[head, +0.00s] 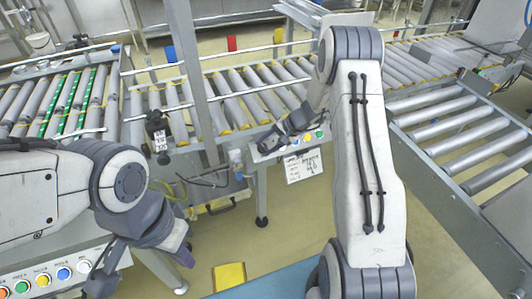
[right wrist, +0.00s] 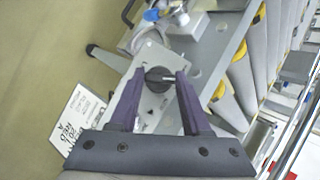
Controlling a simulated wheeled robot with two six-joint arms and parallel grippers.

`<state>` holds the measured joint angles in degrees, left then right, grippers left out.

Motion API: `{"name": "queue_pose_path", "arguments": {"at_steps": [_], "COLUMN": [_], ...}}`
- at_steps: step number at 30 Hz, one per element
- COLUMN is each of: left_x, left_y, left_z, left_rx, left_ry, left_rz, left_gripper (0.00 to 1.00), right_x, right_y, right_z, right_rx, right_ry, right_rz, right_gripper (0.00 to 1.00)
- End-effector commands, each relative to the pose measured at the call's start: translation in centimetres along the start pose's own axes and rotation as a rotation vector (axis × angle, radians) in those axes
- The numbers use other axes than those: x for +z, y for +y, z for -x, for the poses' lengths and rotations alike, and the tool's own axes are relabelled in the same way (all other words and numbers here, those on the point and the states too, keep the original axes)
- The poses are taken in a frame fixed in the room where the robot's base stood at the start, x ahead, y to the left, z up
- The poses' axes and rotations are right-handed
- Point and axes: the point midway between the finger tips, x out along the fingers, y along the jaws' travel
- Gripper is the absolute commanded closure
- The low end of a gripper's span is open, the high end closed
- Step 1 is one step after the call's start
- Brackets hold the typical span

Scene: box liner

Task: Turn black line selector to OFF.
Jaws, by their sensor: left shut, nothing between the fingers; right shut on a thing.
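The black line selector (right wrist: 157,83) is a small dark knob on a grey control box (right wrist: 155,112) in the right wrist view. The purple fingers of my right gripper (right wrist: 161,76) are closed on it from both sides, hiding part of it. Its pointer and the OFF mark cannot be read. In the head view my right gripper (head: 283,137) is at the left part of this box, beside coloured buttons (head: 307,137). My left gripper (head: 178,242) is shut and empty at lower left, partly hidden by its own arm.
A white paper sign (head: 303,166) hangs below the box. Roller conveyors (head: 240,97) run behind it, and another (head: 465,130) stands at right. A second button panel (head: 45,282) is at lower left, near my left arm. A yellow block (head: 229,276) lies at the bottom.

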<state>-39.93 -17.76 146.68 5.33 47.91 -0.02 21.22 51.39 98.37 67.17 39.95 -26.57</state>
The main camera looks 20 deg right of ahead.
Motion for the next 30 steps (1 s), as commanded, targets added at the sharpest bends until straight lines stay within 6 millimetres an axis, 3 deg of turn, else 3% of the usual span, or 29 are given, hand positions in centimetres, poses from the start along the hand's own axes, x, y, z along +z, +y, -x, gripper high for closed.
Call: {"name": "queue_pose_path", "arguments": {"at_steps": [1,12,21,30], "left_x": [0.1,0.3,0.4,0.4], "left_y": [-0.1,-0.4,-0.6,-0.6], "left_z": [-1.7,-6.1,-7.7,-7.8], "left_rx": [0.000,0.000,0.000,0.000], "left_ry": [0.000,0.000,0.000,0.000], "left_rz": [0.000,0.000,0.000,0.000], "left_gripper": [1.00,1.00,1.00,1.00], "right_x": [-0.2,-0.1,0.0,0.1], "right_y": [0.6,0.7,0.6,0.5], "right_z": [-0.5,-0.3,-0.1,0.0], "right_rx": [-0.023,-0.166,-0.224,-0.235], "right_ry": [0.002,0.002,0.002,0.001], "right_rz": [-0.036,-0.267,-0.362,-0.381], "right_gripper": [1.00,1.00,1.00,1.00]}}
